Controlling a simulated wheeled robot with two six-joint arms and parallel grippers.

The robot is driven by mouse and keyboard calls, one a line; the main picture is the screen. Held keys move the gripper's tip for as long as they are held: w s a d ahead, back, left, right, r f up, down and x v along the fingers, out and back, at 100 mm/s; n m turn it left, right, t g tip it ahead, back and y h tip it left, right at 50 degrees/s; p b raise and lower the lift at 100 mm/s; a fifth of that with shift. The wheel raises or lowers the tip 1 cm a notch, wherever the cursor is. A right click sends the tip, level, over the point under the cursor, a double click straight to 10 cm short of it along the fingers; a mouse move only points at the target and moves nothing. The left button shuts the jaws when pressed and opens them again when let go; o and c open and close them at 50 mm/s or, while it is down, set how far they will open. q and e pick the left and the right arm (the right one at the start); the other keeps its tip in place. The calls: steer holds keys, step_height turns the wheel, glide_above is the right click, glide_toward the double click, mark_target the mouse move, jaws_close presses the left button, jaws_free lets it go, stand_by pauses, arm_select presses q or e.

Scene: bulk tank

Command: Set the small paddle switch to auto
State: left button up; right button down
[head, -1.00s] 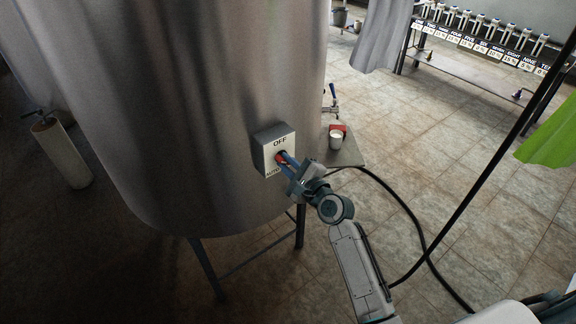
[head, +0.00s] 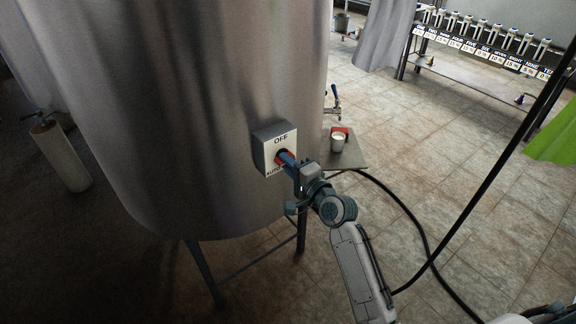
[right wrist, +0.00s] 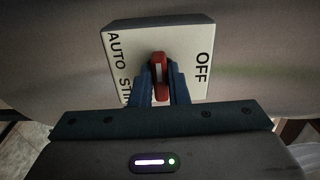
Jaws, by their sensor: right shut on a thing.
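The switch box (head: 262,149) is a pale box on the side of the steel tank (head: 200,110), with OFF at the top and AUTO at the lower left of its plate. In the right wrist view the plate (right wrist: 190,40) reads AUTO, STIR and OFF. The red paddle (right wrist: 160,77) has a white mark and sits between the blue fingers. My right gripper (head: 285,160) is shut on the paddle; the right wrist view shows both fingers (right wrist: 161,88) against its sides. In the head view the fingers hide most of the paddle. My left gripper is not in view.
A small shelf (head: 350,160) right of the tank holds a white cup (head: 338,141). A tap (head: 335,100) is above it. A black hose (head: 400,205) crosses the tiled floor. Tank legs (head: 205,275) stand below. A rack of taps (head: 480,45) is at the back right.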

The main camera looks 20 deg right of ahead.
stand_by(0.5)
steer(key=c, duration=1.4)
jaws_free()
steer(key=b+v, duration=0.2)
steer(key=v, duration=0.8)
steer(key=shift+s, duration=0.35)
steer(key=shift+d+f, duration=0.1)
steer(key=shift+d, duration=0.05)
